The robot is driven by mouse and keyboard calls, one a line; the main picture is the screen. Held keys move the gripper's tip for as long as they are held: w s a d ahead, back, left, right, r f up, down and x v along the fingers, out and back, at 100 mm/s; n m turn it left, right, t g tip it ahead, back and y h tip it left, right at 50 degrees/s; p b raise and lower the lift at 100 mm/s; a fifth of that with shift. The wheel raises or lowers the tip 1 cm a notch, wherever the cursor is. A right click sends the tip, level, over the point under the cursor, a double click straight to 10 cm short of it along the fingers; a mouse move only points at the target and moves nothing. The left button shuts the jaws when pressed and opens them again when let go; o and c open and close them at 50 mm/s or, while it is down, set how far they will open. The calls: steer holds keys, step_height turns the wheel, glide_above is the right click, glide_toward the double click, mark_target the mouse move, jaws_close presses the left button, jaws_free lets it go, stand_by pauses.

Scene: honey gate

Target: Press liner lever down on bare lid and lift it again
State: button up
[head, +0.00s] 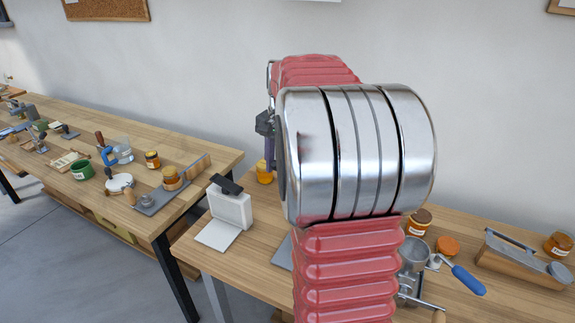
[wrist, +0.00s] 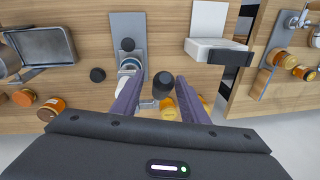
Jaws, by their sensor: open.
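In the wrist view my gripper (wrist: 160,78) is open, its two purple fingers pointing at the bench. I cannot make out the bare lid for certain. In the head view my arm hides most of this station.
A white block with a dark handle (wrist: 218,49) stands right of the fingers. Amber jars (wrist: 50,108) stand near the left. A second bench (head: 110,140) holds many tools.

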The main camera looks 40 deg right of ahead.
steer(key=shift+s+a+r, duration=0.1)
steer(key=shift+s+r, duration=0.05)
steer(key=shift+r, duration=1)
steer(key=shift+s+r, duration=0.15)
steer(key=shift+r, duration=0.95)
steer(key=shift+s+a+r, duration=0.1)
steer(key=shift+s+r, duration=0.05)
steer(key=shift+r, duration=1)
steer(key=shift+a, duration=0.2)
steer(key=s+a+n, duration=0.1)
steer(key=a+n, duration=0.3)
steer(key=a, duration=0.6)
steer(key=s+a+f+n+t, duration=0.2)
steer(key=s+a+n, duration=0.3)
steer(key=a, duration=0.5)
steer(key=s+a+f+n+t, duration=0.2)
steer(key=s+a+f+n, duration=0.3)
steer(key=s+a, duration=0.4)
steer(key=shift+a+f+n, duration=0.15)
steer(key=shift+a+n, duration=0.65)
steer(key=shift+a, duration=0.15)
steer(key=shift+c, duration=0.2)
